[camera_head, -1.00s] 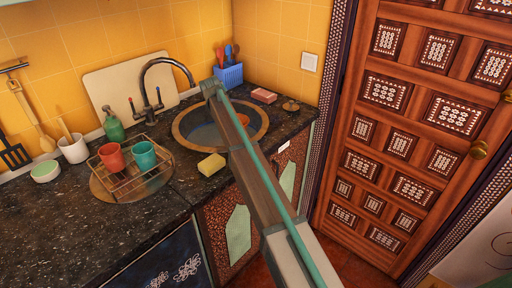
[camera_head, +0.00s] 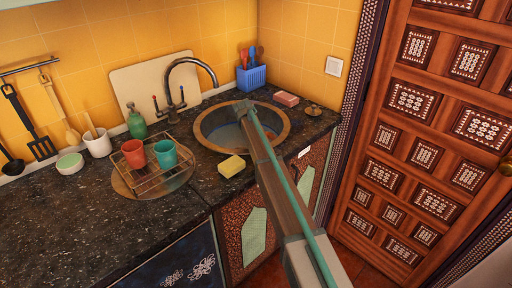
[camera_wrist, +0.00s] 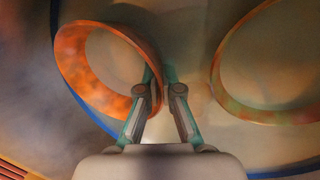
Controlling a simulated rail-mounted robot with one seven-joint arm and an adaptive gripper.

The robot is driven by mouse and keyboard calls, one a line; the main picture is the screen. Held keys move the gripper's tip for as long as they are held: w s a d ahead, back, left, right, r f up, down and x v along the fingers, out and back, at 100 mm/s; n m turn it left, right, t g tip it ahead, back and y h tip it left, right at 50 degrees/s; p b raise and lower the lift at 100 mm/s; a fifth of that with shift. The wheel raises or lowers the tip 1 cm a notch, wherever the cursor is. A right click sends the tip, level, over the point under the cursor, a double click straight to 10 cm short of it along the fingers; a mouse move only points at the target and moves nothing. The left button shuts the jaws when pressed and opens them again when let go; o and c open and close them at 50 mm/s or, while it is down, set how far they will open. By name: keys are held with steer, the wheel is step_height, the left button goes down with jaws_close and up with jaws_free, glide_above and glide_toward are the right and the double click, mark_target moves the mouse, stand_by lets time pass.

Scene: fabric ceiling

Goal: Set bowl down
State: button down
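The orange bowl (camera_wrist: 103,92) shows in the wrist view as a tilted ring with a mottled orange rim, left of centre. My gripper (camera_wrist: 166,78) has its two fingers close together, with the bowl's wall between them, so it looks shut on the bowl. In the head view my arm reaches over the round sink (camera_head: 204,146) in the dark counter. There my arm hides the gripper and the bowl. A second, fainter ring (camera_wrist: 222,85) shows at the right of the wrist view; I cannot tell whether it is a reflection.
A yellow sponge (camera_head: 231,166) lies at the sink's near left. A wire rack (camera_head: 160,184) holds a red cup (camera_head: 133,152) and a teal cup (camera_head: 166,154). The faucet (camera_head: 180,82) and blue utensil holder (camera_head: 250,78) stand behind. Counter at the left front is clear.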

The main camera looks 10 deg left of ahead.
steer(key=shift+f, duration=0.65)
steer(key=c, duration=1.3)
jaws_free()
steer(key=b+v, duration=0.1)
steer(key=v, duration=1.1)
steer(key=shift+b, duration=0.3)
